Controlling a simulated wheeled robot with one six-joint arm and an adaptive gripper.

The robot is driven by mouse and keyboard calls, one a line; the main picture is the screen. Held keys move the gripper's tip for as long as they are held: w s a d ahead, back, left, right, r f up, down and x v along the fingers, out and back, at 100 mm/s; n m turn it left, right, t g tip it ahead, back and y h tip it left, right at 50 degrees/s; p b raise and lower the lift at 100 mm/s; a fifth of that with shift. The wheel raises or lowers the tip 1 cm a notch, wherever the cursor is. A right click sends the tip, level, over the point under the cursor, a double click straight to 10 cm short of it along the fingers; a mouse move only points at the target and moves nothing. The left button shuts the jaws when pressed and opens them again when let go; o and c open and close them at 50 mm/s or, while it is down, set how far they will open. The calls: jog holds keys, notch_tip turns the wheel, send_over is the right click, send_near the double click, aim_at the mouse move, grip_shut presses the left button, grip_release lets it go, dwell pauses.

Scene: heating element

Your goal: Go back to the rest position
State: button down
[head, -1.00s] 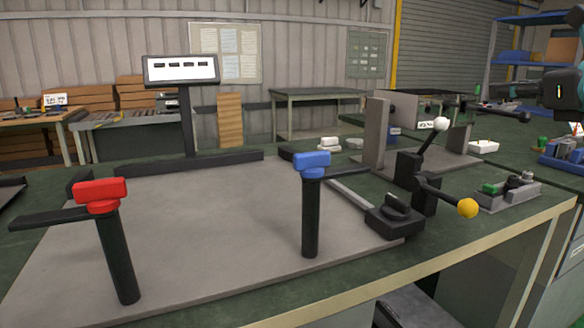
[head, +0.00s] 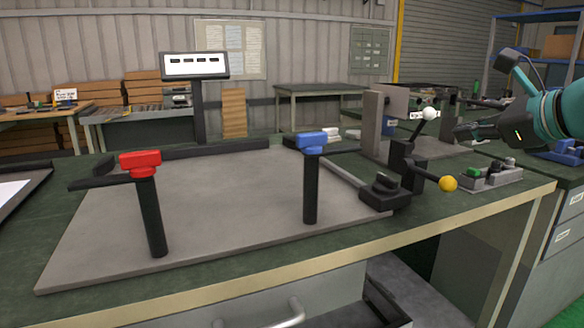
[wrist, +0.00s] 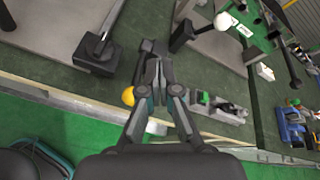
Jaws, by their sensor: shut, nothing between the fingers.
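My gripper (head: 462,130) enters from the right in the head view, on the end of my teal arm, in the air near the white-knobbed lever (head: 430,114). In the wrist view my gripper (wrist: 158,62) has its fingers together, with nothing seen between them. Below it in that view are the dark green bench top and the bench edge. The yellow ball (wrist: 128,96) of a lever shows just left of the fingers. The same yellow ball (head: 448,184) is in the head view.
A grey plate (head: 225,200) on the bench carries a red-topped post (head: 150,215) and a blue-topped post (head: 310,190). A black clamp block (head: 385,192) and a small switch box (head: 490,175) stand right of them. A display sign (head: 195,65) stands behind.

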jog(key=s+a+f+n+g+h, duration=0.1)
jog(key=s+a+f+n+g, duration=0.1)
jog(key=s+a+f+n, duration=0.2)
jog(key=s+a+f+n+g+h, duration=0.2)
jog(key=s+a+f+n, duration=0.3)
jog(key=f+n, duration=0.8)
jog(key=s+a+f+n+g+h, duration=0.1)
jog(key=s+a+f+n+g, duration=0.2)
jog(key=f, duration=1.1)
jog(key=s+a+n, duration=0.2)
jog(key=s+n, duration=0.3)
jog(key=s, duration=0.2)
jog(key=shift+f+n+h, duration=0.2)
jog(key=shift+n+h, duration=0.2)
jog(key=shift+w+a, duration=0.1)
jog(key=shift+a, duration=0.05)
